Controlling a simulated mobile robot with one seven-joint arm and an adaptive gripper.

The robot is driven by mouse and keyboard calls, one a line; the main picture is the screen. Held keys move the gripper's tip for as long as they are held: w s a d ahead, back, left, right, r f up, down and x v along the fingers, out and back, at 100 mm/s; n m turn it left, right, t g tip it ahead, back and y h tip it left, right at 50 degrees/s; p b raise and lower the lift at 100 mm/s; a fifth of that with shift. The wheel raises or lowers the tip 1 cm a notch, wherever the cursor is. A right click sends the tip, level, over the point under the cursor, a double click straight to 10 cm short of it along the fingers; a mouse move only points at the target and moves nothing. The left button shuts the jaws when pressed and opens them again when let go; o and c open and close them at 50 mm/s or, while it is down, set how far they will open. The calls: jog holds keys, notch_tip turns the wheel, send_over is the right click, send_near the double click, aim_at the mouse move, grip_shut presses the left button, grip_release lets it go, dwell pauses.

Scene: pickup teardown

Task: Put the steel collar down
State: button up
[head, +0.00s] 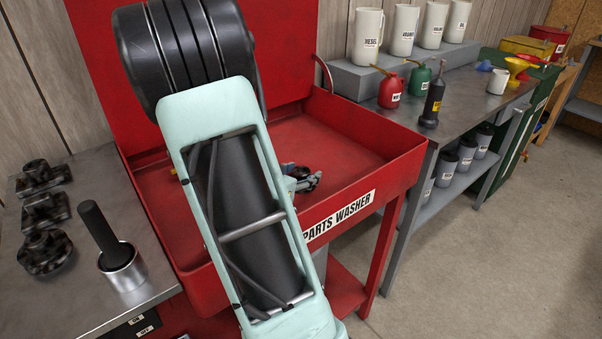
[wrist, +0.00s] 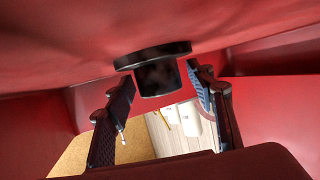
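A dark, flanged round part (wrist: 155,76), which I take to be the steel collar, shows in the wrist view against the red floor of the parts washer (head: 340,150). The wrist view looks upside down, so its wide flange is against the red floor and its narrower barrel points away from it. My gripper (wrist: 161,82) has one finger on each side of the barrel, with a small gap at each side. It looks open. In the head view my gripper (head: 304,181) shows low inside the washer basin, partly hidden by my arm, and the collar is hard to make out there.
A steel bench at left holds several dark hubs (head: 45,210) and a metal cup with a black rod (head: 122,268). The washer's red front wall (head: 375,175) borders the basin. A bench at right carries jugs (head: 367,35) and oil cans (head: 391,90). The basin's right side is clear.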

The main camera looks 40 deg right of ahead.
jog(key=shift+r+p, duration=0.3)
jog(key=shift+r, duration=0.1)
jog(key=p+v, duration=0.1)
jog(key=v, duration=0.4)
jog(key=p+v, duration=0.2)
jog(key=v, duration=0.3)
jog(key=shift+a+r, duration=0.3)
jog(key=shift+r, duration=0.05)
jog(key=shift+s+a+r, duration=0.15)
jog(key=shift+s+a, duration=0.15)
jog(key=shift+a, duration=0.3)
